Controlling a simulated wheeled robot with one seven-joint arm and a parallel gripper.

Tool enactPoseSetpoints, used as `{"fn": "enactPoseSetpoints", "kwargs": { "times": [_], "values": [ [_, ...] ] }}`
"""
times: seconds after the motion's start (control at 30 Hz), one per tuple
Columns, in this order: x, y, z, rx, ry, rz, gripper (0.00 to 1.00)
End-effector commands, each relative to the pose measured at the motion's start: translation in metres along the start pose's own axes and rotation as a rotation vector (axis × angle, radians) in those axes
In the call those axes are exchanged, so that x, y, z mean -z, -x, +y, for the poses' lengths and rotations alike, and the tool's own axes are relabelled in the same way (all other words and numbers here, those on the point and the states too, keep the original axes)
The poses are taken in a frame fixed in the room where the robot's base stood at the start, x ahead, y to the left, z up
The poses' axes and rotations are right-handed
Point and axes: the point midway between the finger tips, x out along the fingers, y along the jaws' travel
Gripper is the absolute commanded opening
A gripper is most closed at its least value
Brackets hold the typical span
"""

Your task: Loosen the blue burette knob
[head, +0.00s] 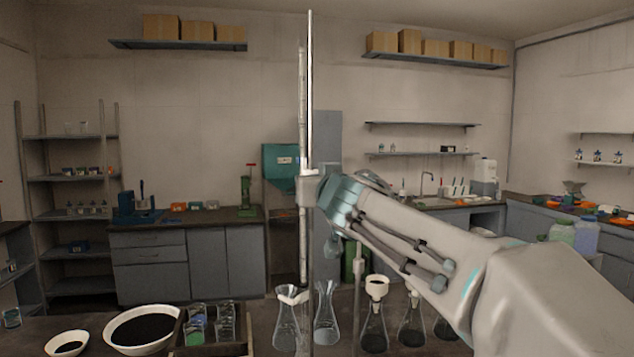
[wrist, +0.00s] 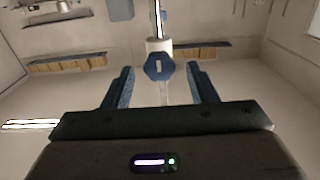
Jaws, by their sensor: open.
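The blue burette knob (wrist: 158,67) shows in the wrist view as a blue many-sided disc with a pale bar across its face. It sits on a light clamp body on the upright metal rod (head: 310,90). My gripper (wrist: 159,82) is open, with one blue-grey finger on each side of the knob and a visible gap on both sides in the picture. I cannot tell how deep the knob lies between the fingers. In the head view my arm covers the knob; the glass burette (head: 302,235) stands upright beside the rod.
Glass flasks (head: 326,318) stand on the bench below my arm, some with funnels. A white bowl of black powder (head: 142,328) and a wooden tray (head: 210,350) with glass vessels lie at the front left. Free air surrounds the rod's upper part.

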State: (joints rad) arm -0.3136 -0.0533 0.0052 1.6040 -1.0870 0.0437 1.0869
Motion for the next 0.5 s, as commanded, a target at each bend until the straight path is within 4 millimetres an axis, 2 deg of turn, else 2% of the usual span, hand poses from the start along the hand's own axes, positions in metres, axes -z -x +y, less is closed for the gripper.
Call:
{"fn": "enactPoseSetpoints", "kwargs": {
  "times": [0.17, 0.47, 0.5],
  "values": [
    [0.0001, -0.0109, 0.0001, 0.0, 0.0, 0.0, 0.52],
    [0.0001, -0.0123, 0.0001, 0.0, 0.0, 0.001, 0.52],
    [0.0001, -0.0123, 0.0, 0.0, 0.0, 0.001, 0.44]
  ]
}}
